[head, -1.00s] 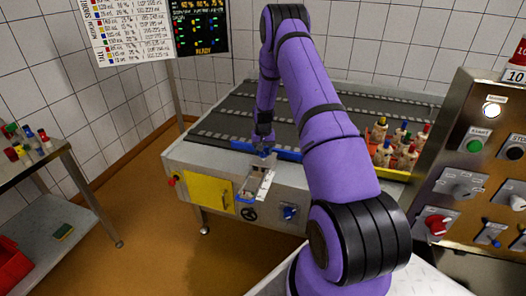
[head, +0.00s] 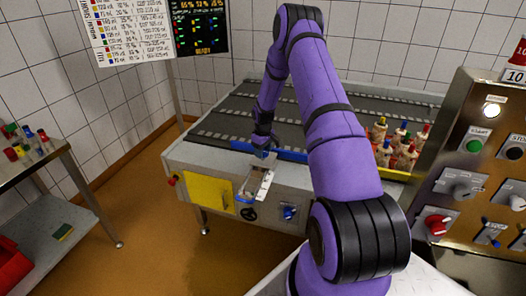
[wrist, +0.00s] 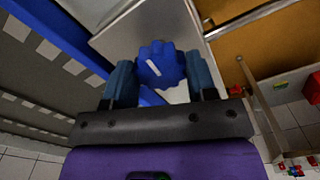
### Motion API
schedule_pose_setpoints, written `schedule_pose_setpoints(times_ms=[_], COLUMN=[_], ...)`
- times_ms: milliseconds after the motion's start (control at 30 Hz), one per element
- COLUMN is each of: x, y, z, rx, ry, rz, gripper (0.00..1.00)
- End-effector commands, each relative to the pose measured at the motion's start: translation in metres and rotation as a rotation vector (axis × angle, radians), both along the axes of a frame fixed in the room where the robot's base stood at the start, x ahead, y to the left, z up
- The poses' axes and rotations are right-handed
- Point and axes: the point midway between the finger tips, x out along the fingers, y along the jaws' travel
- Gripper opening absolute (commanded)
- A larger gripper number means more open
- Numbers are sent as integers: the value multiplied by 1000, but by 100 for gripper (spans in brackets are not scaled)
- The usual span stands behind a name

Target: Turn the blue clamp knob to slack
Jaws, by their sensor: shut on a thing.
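The blue clamp knob (wrist: 158,66) has a scalloped rim and a short white line on its face, running diagonally from upper left to lower right in the wrist view. It sits between the two blue fingers of my gripper (wrist: 163,84), which are shut on its sides. In the head view, my gripper (head: 264,153) is at the front edge of the conveyor machine, above a small pale metal plate (head: 265,178). The knob is mostly hidden there by my gripper.
A blue rail (head: 292,155) runs along the belt's front edge beside my gripper. Another blue knob (head: 290,213) and a black handwheel (head: 248,213) are on the machine's front. Several bottles (head: 400,150) stand at right, near a control panel (head: 480,170).

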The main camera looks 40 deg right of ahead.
Motion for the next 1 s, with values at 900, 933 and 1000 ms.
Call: schedule_pose_setpoints(times_ms=[900, 933, 1000], x=[0, 0, 0], y=[0, 0, 0], z=[0, 0, 0], rx=[-1, -1, -1], ry=[0, 0, 0], rz=[79, 79, 78], gripper=[77, 77, 77])
